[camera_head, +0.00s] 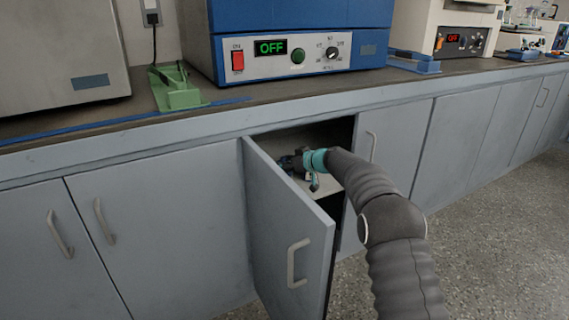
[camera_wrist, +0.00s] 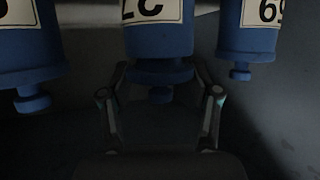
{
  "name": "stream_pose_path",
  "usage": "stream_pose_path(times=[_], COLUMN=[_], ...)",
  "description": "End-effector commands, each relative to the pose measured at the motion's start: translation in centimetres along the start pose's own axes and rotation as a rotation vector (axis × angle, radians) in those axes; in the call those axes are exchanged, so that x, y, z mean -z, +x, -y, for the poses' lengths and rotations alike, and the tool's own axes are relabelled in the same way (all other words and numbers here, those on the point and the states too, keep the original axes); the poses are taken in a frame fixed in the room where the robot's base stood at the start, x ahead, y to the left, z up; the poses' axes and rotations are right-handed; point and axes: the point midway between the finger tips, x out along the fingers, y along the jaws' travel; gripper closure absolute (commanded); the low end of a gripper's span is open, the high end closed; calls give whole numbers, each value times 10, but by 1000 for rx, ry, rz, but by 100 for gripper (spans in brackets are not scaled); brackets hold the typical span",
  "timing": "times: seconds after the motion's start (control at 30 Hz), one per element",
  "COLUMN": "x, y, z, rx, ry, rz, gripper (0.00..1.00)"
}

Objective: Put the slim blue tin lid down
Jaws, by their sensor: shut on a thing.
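In the wrist view, my gripper (camera_wrist: 160,92) has its two fingers on either side of the slim blue tin lid (camera_wrist: 160,74), which has a small knob. The lid sits at the end of the middle blue tin (camera_wrist: 158,38), which has a white label with black marks. I cannot tell whether the lid rests on that tin or is slightly apart. In the head view, my gripper (camera_head: 298,164) reaches into the open cupboard (camera_head: 332,133); its fingertips and the lid are too small and dark to make out there.
Two more blue tins with knobs stand close by, one at the left (camera_wrist: 27,55) and one at the right (camera_wrist: 248,38). The opened cupboard door (camera_head: 285,235) stands just left of my arm. A grey worktop (camera_head: 225,108) lies above the opening.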

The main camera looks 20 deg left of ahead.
Motion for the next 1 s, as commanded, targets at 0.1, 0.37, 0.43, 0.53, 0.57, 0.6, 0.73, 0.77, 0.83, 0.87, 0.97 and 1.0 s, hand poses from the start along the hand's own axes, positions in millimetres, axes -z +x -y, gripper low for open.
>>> stream_pose_path(times=[0.1, 0.37, 0.43, 0.53, 0.57, 0.6, 0.73, 0.77, 0.83, 0.87, 0.97, 1.0], x=[0, -4, -5, -6, -6, -7, -8, -8, -9, -10, -11, -11], y=[0, 2, 2, 2, 2, 3, 3, 3, 4, 4, 4, 4], z=[0, 0, 0, 0, 0, 0, 0, 0, 0, 0, 0, 0], rx=[0, 0, 0, 0, 0, 0, 0, 0, 0, 0, 0, 0], ry=[0, -1, -1, -1, -1, -1, 0, 0, 0, 0, 0, 0], rz=[0, 0, 0, 0, 0, 0, 0, 0, 0, 0, 0, 0], gripper=[62, 62, 62, 62, 62, 62, 62, 62, 62, 62, 62, 62])
